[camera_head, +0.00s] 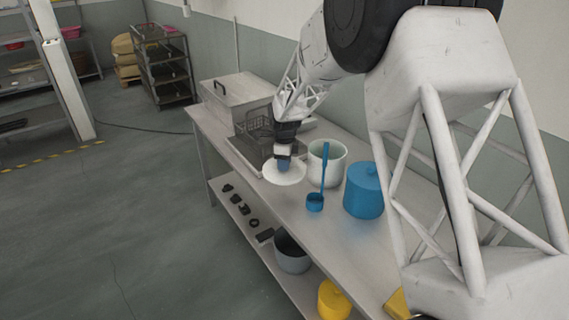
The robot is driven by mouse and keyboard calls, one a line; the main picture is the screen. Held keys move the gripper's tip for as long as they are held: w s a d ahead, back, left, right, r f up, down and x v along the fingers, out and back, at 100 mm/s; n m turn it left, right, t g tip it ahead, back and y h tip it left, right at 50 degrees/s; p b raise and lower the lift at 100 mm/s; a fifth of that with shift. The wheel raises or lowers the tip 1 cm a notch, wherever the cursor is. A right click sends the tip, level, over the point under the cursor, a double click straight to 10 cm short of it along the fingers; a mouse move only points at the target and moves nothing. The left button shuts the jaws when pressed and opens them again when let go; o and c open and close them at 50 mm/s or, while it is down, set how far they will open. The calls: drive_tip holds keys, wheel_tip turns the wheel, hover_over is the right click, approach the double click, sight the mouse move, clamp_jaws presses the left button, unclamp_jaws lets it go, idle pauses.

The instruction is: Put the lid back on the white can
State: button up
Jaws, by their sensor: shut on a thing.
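The white can (327,165) stands upright and open on the table, with its rim uncovered. The white lid (284,173) is a round disc to the left of the can, tilted and apart from the can's rim. My gripper (284,163) is above the lid and shut on it. The fingertips and the lid's knob are small and hard to make out. A blue ladle (315,201) stands in front of the can, its long handle crossing the can's front.
A blue lidded can (364,192) stands right of the white can. Behind my gripper are a metal tank (237,97) and a wire basket (258,131). The lower shelf holds a grey pot (291,254), a yellow can (333,300) and small dark parts (238,204).

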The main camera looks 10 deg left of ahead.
sight(292, 165)
drive_tip(key=shift+r, duration=0.1)
drive_tip(key=shift+r, duration=0.2)
drive_tip(key=shift+n, duration=0.5)
drive_tip(key=r, duration=0.1)
drive_tip(key=w+d+r, duration=0.1)
drive_tip(key=r, duration=0.1)
drive_tip(key=d+r, duration=0.1)
drive_tip(key=shift+w+d+r, duration=0.15)
drive_tip(key=shift+w+r, duration=0.05)
drive_tip(key=shift+w, duration=0.2)
drive_tip(key=shift+m, duration=0.7)
drive_tip(key=w+d+r, duration=0.1)
drive_tip(key=w+d, duration=0.2)
drive_tip(key=d, duration=0.1)
drive_tip(key=w+d+r, duration=0.2)
drive_tip(key=d, duration=0.2)
drive_tip(key=w+d+r, duration=0.2)
drive_tip(key=w+d, duration=0.1)
drive_tip(key=d, duration=0.1)
drive_tip(key=shift+w+r, duration=0.25)
drive_tip(key=shift+w, duration=0.05)
drive_tip(key=shift+f, duration=0.25)
drive_tip(key=shift+f, duration=2.9)
drive_tip(key=shift+f, duration=0.2)
drive_tip(key=o, duration=1.5)
